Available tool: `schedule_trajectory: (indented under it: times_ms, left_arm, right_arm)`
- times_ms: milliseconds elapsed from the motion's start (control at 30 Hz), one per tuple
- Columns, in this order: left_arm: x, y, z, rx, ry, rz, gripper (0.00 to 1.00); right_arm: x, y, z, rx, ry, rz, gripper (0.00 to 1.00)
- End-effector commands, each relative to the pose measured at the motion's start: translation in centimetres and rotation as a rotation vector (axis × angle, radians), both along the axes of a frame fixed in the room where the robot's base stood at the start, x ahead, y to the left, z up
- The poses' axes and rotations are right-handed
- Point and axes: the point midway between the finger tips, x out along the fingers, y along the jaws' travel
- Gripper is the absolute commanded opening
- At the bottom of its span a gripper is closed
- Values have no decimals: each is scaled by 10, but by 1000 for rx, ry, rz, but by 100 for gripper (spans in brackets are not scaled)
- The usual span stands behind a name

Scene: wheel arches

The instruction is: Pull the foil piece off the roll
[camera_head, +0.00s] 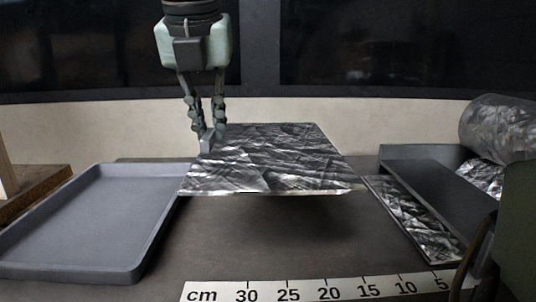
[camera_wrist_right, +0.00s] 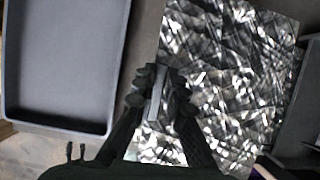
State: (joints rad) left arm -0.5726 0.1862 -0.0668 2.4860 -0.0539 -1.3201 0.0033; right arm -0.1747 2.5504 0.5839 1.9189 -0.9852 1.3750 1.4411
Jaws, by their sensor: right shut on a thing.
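The foil piece (camera_head: 285,160) is a crinkled silver sheet, held roughly level above the dark table with a shadow under it. My right gripper (camera_head: 208,143) is shut on its left edge, towards the far corner. In the right wrist view, the jaws (camera_wrist_right: 158,95) pinch the edge of the foil piece (camera_wrist_right: 240,65). The foil roll (camera_head: 500,128) lies at the far right, partly cut off by the picture edge. A foil strip (camera_head: 412,218) lies in front of the roll; the sheet's right edge appears separate from it. My left gripper is not in view.
A grey shallow tray (camera_head: 85,273) stands empty at the left, its right rim close to the foil piece; it also shows in the wrist view (camera_wrist_right: 118,70). A dark holder (camera_head: 430,180) stands before the roll. A centimetre ruler (camera_head: 310,290) lies along the front.

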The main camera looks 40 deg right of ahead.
Motion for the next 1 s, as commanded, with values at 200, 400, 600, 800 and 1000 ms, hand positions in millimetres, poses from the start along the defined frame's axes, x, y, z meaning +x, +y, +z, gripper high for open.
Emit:
schedule_trajectory:
  times_ms: [200,400,600,800,1000]
  left_arm:
    - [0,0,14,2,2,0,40]
    - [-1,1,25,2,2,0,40]
    - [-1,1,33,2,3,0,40]
    - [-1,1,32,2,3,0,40]
    - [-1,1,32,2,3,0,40]
  right_arm:
    - [2,2,21,-1,-1,1,0]
    - [3,3,37,0,0,0,0]
    - [4,5,49,0,0,1,0]
    - [4,5,48,0,0,1,0]
    - [4,5,48,0,0,0,0]
